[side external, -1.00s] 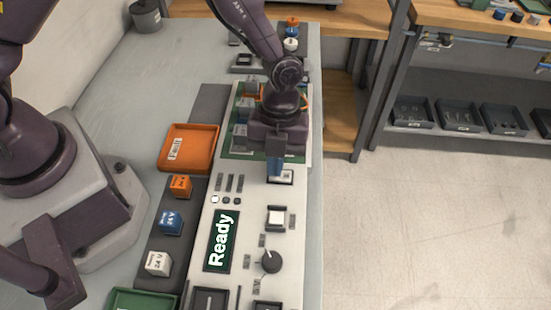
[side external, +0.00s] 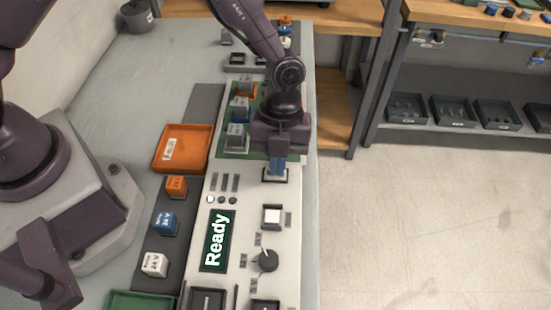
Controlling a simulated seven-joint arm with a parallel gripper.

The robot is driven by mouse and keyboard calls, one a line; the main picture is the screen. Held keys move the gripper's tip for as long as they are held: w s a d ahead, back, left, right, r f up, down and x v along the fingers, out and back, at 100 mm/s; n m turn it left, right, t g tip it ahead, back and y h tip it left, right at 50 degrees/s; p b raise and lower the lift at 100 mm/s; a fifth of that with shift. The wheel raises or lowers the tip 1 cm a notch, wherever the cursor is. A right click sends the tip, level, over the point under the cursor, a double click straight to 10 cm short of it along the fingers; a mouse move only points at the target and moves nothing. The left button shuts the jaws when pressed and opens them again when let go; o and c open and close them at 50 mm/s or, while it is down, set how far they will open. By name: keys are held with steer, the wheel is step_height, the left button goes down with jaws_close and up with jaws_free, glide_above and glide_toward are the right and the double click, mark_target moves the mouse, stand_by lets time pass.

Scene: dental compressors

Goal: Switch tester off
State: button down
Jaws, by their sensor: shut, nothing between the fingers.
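The tester is a long white panel (side external: 238,285) with a dark display (side external: 217,241) that reads "Ready". A dark-framed switch (side external: 267,180) lies further up the panel, partly hidden by my gripper (side external: 278,172). My gripper points down with its fingers shut and empty. Its tips are at or just above this switch; I cannot tell whether they touch it. Of several small indicators (side external: 221,199) above the display, the leftmost looks white.
A green board (side external: 230,154) with several modules lies behind the gripper. An orange tray (side external: 183,148) and orange, blue and white cubes (side external: 165,223) stand left of the panel. A green tray (side external: 140,300) is at the front. The floor to the right is clear.

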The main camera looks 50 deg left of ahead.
steer(key=shift+r, duration=0.1)
steer(key=d+v, duration=0.1)
steer(key=v, duration=1.2)
steer(key=shift+s+r, duration=0.2)
steer(key=shift+r, duration=0.3)
steer(key=shift+a, duration=0.1)
steer(key=shift+s+a+r, duration=0.15)
steer(key=shift+s+a, duration=0.2)
steer(key=shift+a, duration=0.2)
steer(key=x, duration=1.2)
steer(key=shift+w+a+f, duration=0.15)
steer(key=shift+a+f, duration=0.1)
steer(key=shift+f, duration=0.25)
steer(key=shift+a+f, duration=0.1)
steer(key=shift+f, duration=0.5)
